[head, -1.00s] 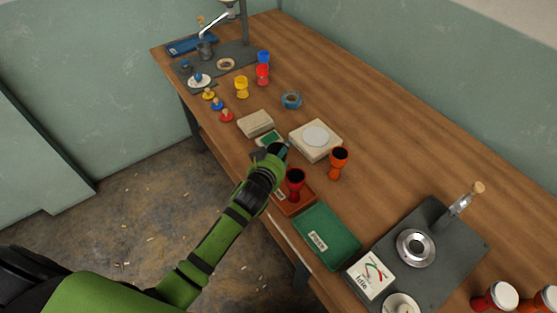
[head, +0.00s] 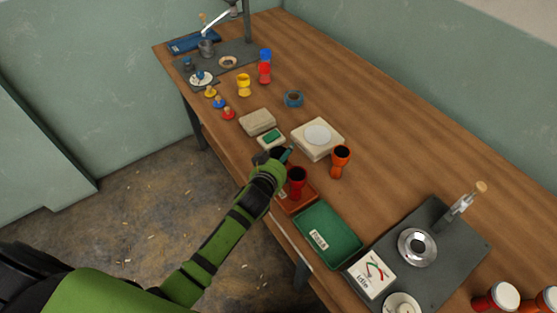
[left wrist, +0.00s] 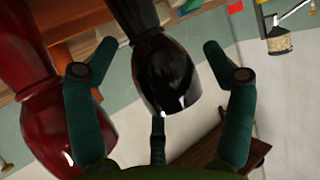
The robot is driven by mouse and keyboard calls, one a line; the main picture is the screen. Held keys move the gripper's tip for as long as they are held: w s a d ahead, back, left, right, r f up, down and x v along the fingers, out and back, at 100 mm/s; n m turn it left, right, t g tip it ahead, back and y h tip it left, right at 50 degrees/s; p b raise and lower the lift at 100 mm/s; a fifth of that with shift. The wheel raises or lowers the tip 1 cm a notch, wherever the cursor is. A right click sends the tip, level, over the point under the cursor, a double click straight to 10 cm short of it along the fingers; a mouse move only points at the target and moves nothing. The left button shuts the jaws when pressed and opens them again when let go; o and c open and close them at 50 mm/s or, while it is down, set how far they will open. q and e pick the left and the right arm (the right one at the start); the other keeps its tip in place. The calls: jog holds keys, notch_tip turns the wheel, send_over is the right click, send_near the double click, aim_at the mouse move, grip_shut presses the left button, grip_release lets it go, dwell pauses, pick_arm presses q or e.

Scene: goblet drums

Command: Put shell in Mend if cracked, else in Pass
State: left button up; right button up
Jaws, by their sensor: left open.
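A glossy black shell (left wrist: 160,80) is between the spread fingers of my open left gripper (left wrist: 158,55) in the left wrist view, with gaps beside it. In the head view my left gripper (head: 276,156) is at the table's near edge, with the dark shell's rim partly showing there. A dark red shell (head: 297,178) stands upright on the red-brown tray (head: 311,200); it also shows at the left of the left wrist view (left wrist: 35,105). The tray's label is partly hidden. The green tray (head: 345,245), labelled Pass, looks empty. My right gripper is out of view.
An orange shell (head: 340,160) stands behind the trays, beside a pale block with a round pad (head: 318,136). Small coloured goblets and pegs stand at the back left. The table's right rear is clear.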

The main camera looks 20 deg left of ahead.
pick_arm(q)
jog(key=v, duration=1.2)
jog(key=shift+r+b, duration=0.15)
jog(key=shift+b, duration=0.25)
jog(key=s+a+f+m+g, duration=0.1)
jog(key=s+f+g, duration=0.15)
jog(key=s, duration=0.45)
jog(key=s+a+f+g, duration=0.1)
jog(key=s+f+g, duration=0.1)
jog(key=s+g, duration=0.3)
jog(key=s+a+f+m+g, duration=0.1)
jog(key=s+a+f+g, duration=0.1)
jog(key=s, duration=0.6)
notch_tip(320, 180, down, 24)
jog(key=s+g, duration=0.1)
jog(key=s+a+f+g, duration=0.1)
jog(key=s+a+f, duration=0.1)
jog(key=s+f, duration=1.2)
jog(key=shift+s+b, duration=0.4)
jog(key=shift+s, duration=0.2)
